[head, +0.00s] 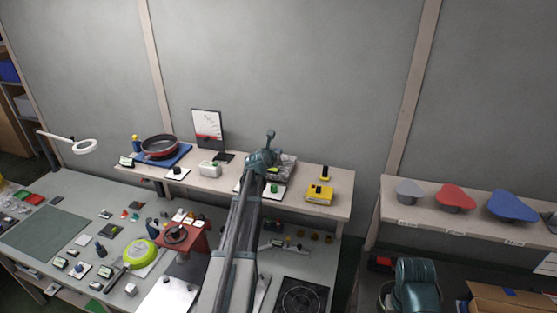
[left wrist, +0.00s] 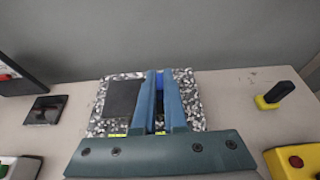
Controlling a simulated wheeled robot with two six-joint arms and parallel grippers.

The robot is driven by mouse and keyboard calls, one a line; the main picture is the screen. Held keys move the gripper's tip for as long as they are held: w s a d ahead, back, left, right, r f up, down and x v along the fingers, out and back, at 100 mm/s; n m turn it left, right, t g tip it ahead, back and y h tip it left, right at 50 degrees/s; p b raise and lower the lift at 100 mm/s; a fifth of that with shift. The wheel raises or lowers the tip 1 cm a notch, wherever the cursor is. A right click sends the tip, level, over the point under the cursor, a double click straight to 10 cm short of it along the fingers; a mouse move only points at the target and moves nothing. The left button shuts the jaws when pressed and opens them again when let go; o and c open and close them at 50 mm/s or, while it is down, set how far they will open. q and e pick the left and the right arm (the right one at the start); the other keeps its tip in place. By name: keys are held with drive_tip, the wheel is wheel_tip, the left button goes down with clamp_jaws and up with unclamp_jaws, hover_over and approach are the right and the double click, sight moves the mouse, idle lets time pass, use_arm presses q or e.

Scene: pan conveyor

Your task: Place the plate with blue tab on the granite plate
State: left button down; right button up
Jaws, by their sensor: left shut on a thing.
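The granite plate (left wrist: 192,88) is a speckled black-and-white slab on the shelf top. In the head view the granite plate (head: 289,163) shows partly behind my gripper. My left gripper (head: 267,155) is over it. In the left wrist view its two blue fingers (left wrist: 160,85) are shut with a bit of blue between them, which looks like the blue tab (left wrist: 159,81). A flat dark grey plate (left wrist: 124,98) shows over the granite just left of the fingers. The fingers hide whether the tab joins this plate, and I cannot tell whether it touches the granite.
A yellow box with a button (head: 319,193) and a black-and-yellow stamp-like piece (left wrist: 275,95) stand right of the granite. A dark square piece (left wrist: 45,109) lies left of it. A red-rimmed pan (head: 160,146) and a chart stand (head: 207,126) are farther left.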

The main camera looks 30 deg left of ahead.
use_arm(q)
drive_tip(key=shift+w+d+f+b, duration=0.1)
drive_tip(key=shift+w+f+b, duration=0.15)
drive_tip(key=shift+f+b, duration=0.7)
drive_tip(key=shift+w+f+b, duration=0.2)
drive_tip(key=shift+f+b, duration=0.6)
drive_tip(key=shift+f, duration=0.1)
drive_tip(key=shift+f, duration=0.2)
drive_tip(key=c, duration=1)
unclamp_jaws()
drive_tip(key=shift+r, duration=0.1)
drive_tip(key=shift+r, duration=0.15)
drive_tip(key=shift+s+r, duration=0.15)
drive_tip(key=shift+s, duration=0.05)
drive_tip(key=p+v, duration=0.4)
drive_tip(key=v, duration=0.7)
drive_tip(key=shift+s+d+p, duration=0.1)
drive_tip(key=shift+s+p, duration=0.2)
drive_tip(key=shift+s, duration=0.05)
